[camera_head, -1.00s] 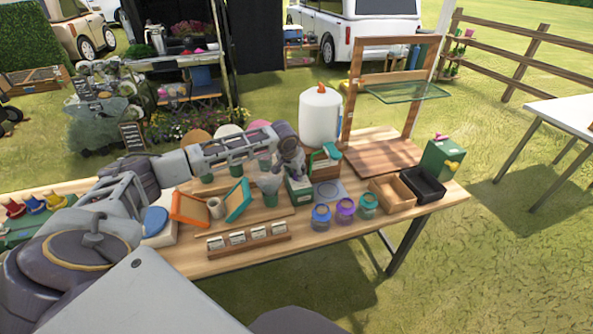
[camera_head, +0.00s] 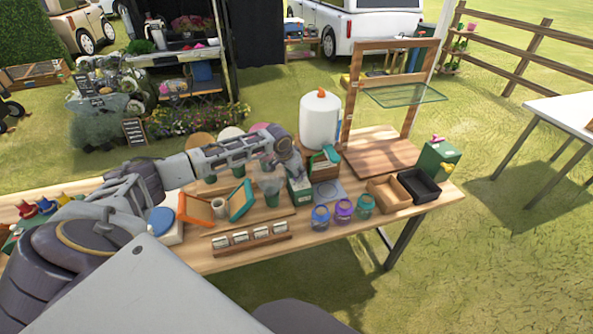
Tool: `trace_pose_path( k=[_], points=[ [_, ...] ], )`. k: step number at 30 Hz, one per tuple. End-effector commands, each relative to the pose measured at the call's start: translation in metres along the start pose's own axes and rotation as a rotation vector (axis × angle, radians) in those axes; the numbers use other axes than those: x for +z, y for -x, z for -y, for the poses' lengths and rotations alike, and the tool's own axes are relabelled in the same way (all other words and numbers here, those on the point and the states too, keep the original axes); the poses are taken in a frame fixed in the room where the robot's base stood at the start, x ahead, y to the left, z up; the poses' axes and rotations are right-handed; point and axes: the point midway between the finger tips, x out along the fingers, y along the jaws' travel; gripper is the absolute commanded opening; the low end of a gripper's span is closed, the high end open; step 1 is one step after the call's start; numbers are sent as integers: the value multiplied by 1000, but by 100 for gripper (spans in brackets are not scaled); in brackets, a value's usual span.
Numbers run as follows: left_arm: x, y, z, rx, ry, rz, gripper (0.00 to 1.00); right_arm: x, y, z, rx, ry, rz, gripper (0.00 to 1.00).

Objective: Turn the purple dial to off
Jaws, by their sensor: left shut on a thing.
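My left gripper (camera_head: 292,167) points down over a small green box with a pale front (camera_head: 300,190), near the middle of the table. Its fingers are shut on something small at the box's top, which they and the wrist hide. I cannot make out a purple dial there. A larger green box (camera_head: 432,160) at the table's right end carries a magenta knob (camera_head: 438,138) and a yellow one (camera_head: 448,167), well apart from the gripper. My right gripper is not in view.
A large white container (camera_head: 320,122) and a wooden frame (camera_head: 392,90) stand behind the gripper. An orange-edged tray (camera_head: 194,208) and green cups lie left. Wooden (camera_head: 388,196) and black (camera_head: 422,187) trays sit right.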

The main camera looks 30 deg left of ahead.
Motion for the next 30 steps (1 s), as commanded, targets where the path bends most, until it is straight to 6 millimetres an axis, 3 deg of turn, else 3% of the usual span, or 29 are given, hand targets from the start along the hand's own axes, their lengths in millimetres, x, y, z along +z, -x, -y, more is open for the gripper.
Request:
trace_pose_path(
  k=[10,23,24,28,30],
  points=[
    [0,1,0,43,-100,0,5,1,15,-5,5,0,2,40],
    [0,0,1,50,-122,-1,5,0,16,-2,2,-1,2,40],
    [0,0,1,50,-122,-1,32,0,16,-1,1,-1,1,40],
    [0,0,1,50,-122,-1,49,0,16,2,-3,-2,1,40],
    [0,0,1,50,-121,-1,51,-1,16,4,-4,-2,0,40]
  ],
)
